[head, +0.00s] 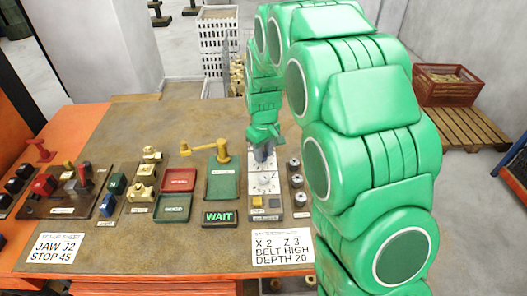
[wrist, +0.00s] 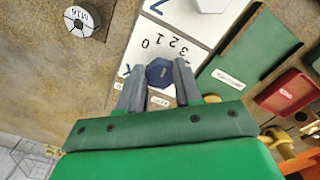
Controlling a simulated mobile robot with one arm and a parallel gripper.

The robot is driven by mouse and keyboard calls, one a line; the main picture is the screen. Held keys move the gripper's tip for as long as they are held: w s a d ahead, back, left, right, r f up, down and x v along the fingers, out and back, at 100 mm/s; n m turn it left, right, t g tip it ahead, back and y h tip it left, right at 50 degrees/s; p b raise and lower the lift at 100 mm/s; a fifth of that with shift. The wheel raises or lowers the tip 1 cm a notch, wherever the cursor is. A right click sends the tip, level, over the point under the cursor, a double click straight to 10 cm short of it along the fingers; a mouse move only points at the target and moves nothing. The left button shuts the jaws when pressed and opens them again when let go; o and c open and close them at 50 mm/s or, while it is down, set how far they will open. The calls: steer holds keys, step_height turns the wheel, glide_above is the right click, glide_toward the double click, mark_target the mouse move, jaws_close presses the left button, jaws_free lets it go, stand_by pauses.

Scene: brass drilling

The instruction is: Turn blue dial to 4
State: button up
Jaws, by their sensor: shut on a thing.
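The blue dial (wrist: 160,73) is a dark blue hexagonal knob on a white plate (wrist: 178,32), with printed digits 0, 1, 2 and 3 beside it. My gripper (wrist: 159,68) is shut on the blue dial, one grey finger on each side. The fingers hide part of the scale, and I cannot make out a 4 or the dial's pointer. In the head view my gripper (head: 264,152) reaches down over the white panel (head: 265,183); the blue dial cannot be made out there.
A second, paler knob (wrist: 212,4) sits on a neighbouring plate. A round grey piece (wrist: 82,21) lies on the bench to the left. A green plate (wrist: 250,45) and red tray (wrist: 290,90) are to the right. A WAIT display (head: 219,217) and brass handle (head: 205,149) stand left of the panel.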

steer(key=m, duration=0.6)
steer(key=shift+a+r+m, duration=0.1)
steer(key=shift+m, duration=0.2)
steer(key=m, duration=0.5)
steer(key=shift+a+m, duration=0.15)
steer(key=shift+m, duration=0.15)
steer(key=o, duration=1)
steer(key=shift+o, duration=0.2)
steer(key=shift+r, duration=3.85)
